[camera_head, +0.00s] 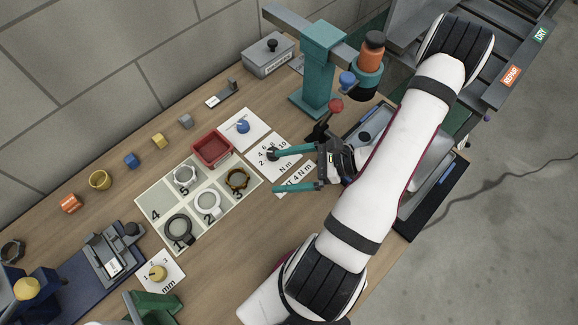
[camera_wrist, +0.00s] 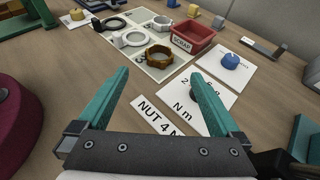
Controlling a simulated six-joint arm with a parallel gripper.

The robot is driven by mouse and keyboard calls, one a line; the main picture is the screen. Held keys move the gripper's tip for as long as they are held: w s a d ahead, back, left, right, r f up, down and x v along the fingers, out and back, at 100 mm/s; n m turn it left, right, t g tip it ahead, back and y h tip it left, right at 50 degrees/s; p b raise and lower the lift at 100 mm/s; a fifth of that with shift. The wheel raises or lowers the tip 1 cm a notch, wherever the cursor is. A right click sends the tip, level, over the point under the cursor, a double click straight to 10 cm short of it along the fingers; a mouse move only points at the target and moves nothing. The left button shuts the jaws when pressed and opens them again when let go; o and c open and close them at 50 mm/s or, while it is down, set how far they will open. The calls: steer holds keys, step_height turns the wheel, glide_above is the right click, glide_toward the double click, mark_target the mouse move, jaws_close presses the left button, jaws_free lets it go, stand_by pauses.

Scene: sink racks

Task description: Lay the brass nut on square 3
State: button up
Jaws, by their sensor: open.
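The brass nut (camera_head: 237,179) lies flat on square 3 of the pale numbered board (camera_head: 154,214), at the board's right end. It also shows in the wrist view (camera_wrist: 159,55), beside the digit 3. My gripper (camera_head: 273,171) has its two teal fingers spread wide, with nothing between them. It is to the right of the board, above the printed cards, and its fingers point toward the nut. In the wrist view my gripper (camera_wrist: 155,74) shows the nut beyond the fingertips, apart from them.
A dark ring (camera_head: 178,229) is on square 1, a white ring (camera_head: 208,204) on square 2, a white nut (camera_head: 184,176) on square 5. Square 4 is bare. A red scrap bin (camera_head: 212,148) adjoins the board. A teal stand (camera_head: 318,75) rises behind my gripper. Small blocks line the back.

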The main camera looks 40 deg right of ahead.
steer(key=shift+s+d+r, duration=0.2)
steer(key=shift+s+d, duration=0.1)
steer(key=shift+s, duration=0.05)
steer(key=w+a+r+n+g, duration=0.1)
steer(key=a+r+n+g, duration=0.7)
steer(key=a+r+n, duration=0.15)
steer(key=s+a+r+n+g+h, duration=0.2)
steer(key=s+a+r+n+h, duration=0.5)
steer(key=n, duration=0.5)
steer(key=shift+s+a+r, duration=0.3)
steer(key=shift+s+a, duration=0.5)
steer(key=shift+s, duration=0.1)
